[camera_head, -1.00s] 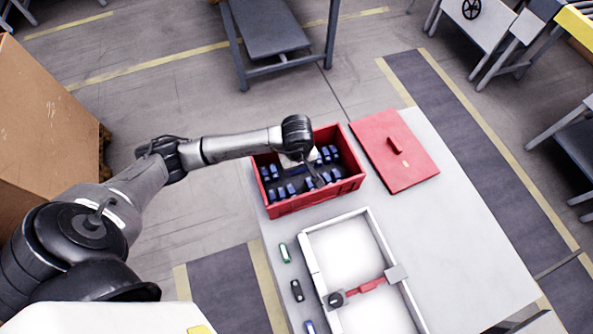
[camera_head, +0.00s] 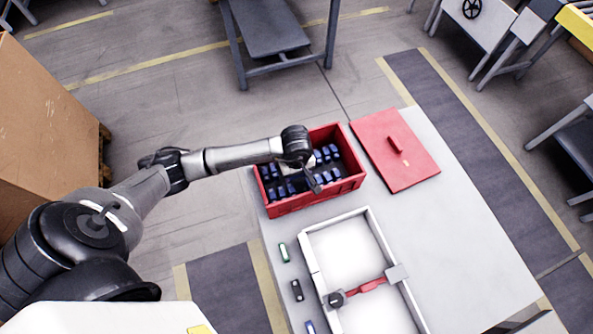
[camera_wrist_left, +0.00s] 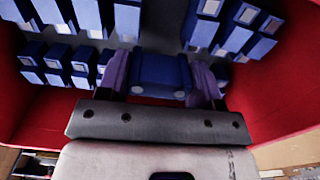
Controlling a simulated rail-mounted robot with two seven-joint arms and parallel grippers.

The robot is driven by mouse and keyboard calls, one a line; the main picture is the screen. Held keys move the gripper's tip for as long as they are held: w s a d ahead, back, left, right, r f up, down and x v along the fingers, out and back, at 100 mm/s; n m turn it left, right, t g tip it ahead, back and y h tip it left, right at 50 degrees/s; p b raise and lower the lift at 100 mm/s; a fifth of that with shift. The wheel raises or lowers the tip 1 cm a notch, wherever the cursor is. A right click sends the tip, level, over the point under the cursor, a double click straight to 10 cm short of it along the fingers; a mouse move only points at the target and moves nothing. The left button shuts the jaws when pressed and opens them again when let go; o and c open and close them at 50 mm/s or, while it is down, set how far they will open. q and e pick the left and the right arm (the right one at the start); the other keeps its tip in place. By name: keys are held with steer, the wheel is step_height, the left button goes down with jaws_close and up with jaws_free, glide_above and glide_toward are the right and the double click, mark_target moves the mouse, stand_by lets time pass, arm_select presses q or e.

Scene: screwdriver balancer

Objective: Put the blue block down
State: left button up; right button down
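My left gripper (camera_head: 314,186) reaches down into the red crate (camera_head: 318,200) on the table in the head view. In the left wrist view, a blue block (camera_wrist_left: 160,75) lies between the two fingers of my left gripper (camera_wrist_left: 162,82), which appear to touch both its sides. The crate's red wall (camera_wrist_left: 270,95) shows beside them. Other blue blocks stand in rows in the crate (camera_wrist_left: 245,30). Whether the held block rests on the crate floor is hard to tell. My right gripper is in neither view.
A red lid (camera_head: 394,150) with a handle lies right of the crate. A white-framed tray (camera_head: 312,255) with a red bar (camera_head: 372,286) lies in front. The table's right side is clear.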

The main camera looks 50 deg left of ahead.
arm_select(q)
steer(key=o, duration=0.4)
steer(key=shift+r, duration=0.1)
step_height(320, 180, up, 12)
steer(key=shift+r+p, duration=0.15)
steer(key=shift+p, duration=0.25)
stand_by(0.4)
